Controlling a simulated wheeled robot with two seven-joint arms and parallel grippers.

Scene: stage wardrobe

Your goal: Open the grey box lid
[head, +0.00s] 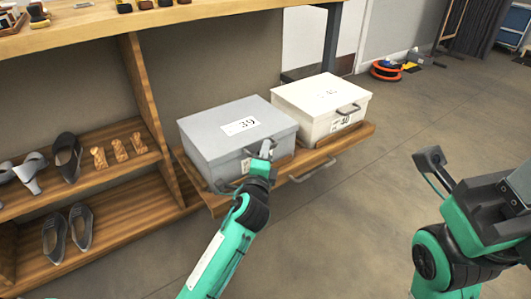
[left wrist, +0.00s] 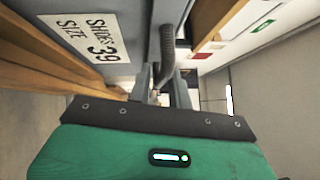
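The grey box (head: 225,125), labelled 39, sits on a pulled-out wooden shelf with its lid (head: 215,112) down. Its front also shows in the left wrist view (left wrist: 125,12), with a size label. My left gripper (head: 265,150) is at the front of this box, by its handle. In the left wrist view the dark handle (left wrist: 167,45) reaches down between the fingers of my left gripper (left wrist: 161,85). The fingers look apart, with a gap beside the handle; firm contact cannot be seen.
Shoes (head: 67,158) and small wooden pieces (head: 120,150) stand in the rack at left. A worktop overhangs behind. Open floor lies right.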

